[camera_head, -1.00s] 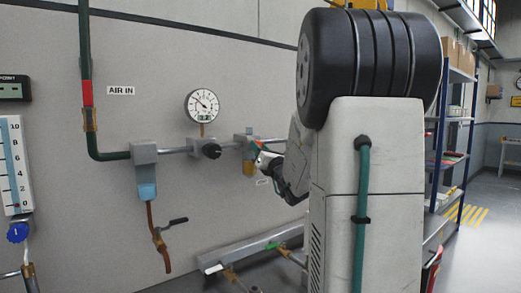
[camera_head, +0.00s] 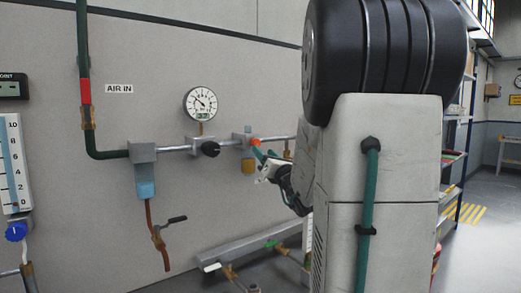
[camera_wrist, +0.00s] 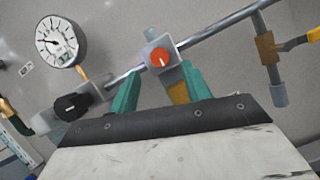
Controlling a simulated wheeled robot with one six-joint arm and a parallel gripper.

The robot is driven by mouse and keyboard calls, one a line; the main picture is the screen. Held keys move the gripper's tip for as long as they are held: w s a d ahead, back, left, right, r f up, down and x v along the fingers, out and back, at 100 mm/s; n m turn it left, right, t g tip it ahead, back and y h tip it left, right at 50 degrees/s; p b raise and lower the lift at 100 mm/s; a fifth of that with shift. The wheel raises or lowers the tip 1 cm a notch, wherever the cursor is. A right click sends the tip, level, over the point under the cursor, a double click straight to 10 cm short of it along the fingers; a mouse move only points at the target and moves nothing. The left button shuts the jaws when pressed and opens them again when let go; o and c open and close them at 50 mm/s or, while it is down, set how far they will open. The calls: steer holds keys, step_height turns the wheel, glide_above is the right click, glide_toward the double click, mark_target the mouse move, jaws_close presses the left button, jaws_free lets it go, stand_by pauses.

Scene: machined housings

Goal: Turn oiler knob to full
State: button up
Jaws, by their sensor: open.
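The oiler (camera_head: 249,165) is mounted on the horizontal air pipe on the wall panel, with an amber bowl below it. Its orange-red knob (camera_wrist: 160,57) has a pale pointer mark and sits on a grey block; it also shows in the head view (camera_head: 255,142). My gripper (camera_wrist: 157,80) has two green fingers, open and apart. In the wrist view the knob appears between and slightly beyond the fingertips, and I see no contact. In the head view my gripper (camera_head: 262,160) is just below and right of the knob.
A black regulator knob (camera_head: 210,149) and a round pressure gauge (camera_head: 201,104) are left of the oiler. A pipe with a brass valve (camera_wrist: 267,47) is to the right. A filter with a blue bowl (camera_head: 146,188) hangs farther left.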

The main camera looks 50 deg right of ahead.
steer(key=v, duration=0.3)
stand_by(0.6)
steer(key=a+f+n+g+y, duration=0.5)
steer(key=a+n+y, duration=0.3)
steer(key=a+n, duration=0.4)
steer(key=a+f+n+g+y, duration=0.55)
steer(key=a+n+y, duration=0.35)
steer(key=a, duration=0.5)
steer(key=s+a+f+n+g+h, duration=0.3)
steer(key=s+a+n+g+h, duration=0.1)
steer(key=s+n, duration=0.5)
steer(key=s+a+f+n+g+h, duration=0.2)
steer(key=s+a+n+g+h, duration=0.3)
steer(key=s+n, duration=0.5)
steer(key=a+n, duration=0.1)
steer(key=n, duration=0.2)
steer(key=shift+s+f, duration=0.2)
steer(key=shift+f, duration=0.2)
